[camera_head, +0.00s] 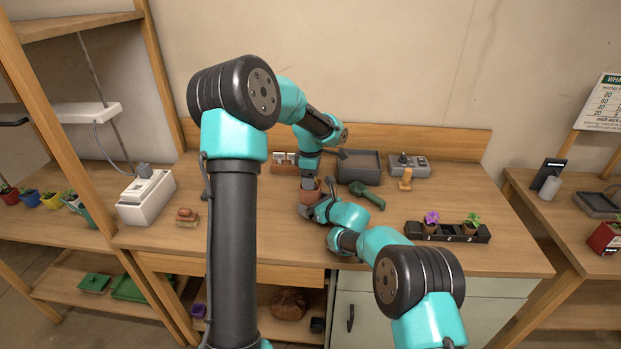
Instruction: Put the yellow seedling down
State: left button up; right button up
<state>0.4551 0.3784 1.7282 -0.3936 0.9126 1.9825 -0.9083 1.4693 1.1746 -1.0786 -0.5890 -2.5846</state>
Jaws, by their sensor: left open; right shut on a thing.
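A terracotta-coloured pot (309,196) is at the middle of the bench, between my two grippers. My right gripper (311,208) is shut on this pot, at its near side. My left gripper (308,184) is open and is right above the pot's mouth. It hides what is in the pot, so I cannot see a yellow plant there. A black tray (474,239) at the right front holds a purple-flowered seedling (431,218) and a green seedling (471,220).
A green scoop (368,194), a grey soil bin (359,167) and a small wooden-handled tool (405,180) lie behind and right of the grippers. A white box (146,197) and a brown block (187,217) are at left. The bench between the block and my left arm is clear.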

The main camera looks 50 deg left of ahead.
pick_arm(q)
notch_tip(320, 180, up, 12)
dwell(0.5)
dwell(0.3)
pick_arm(e)
jog(key=o, duration=0.4)
jog(key=shift+c, duration=0.2)
jog(key=v, duration=1.2)
jog(key=shift+r, duration=0.1)
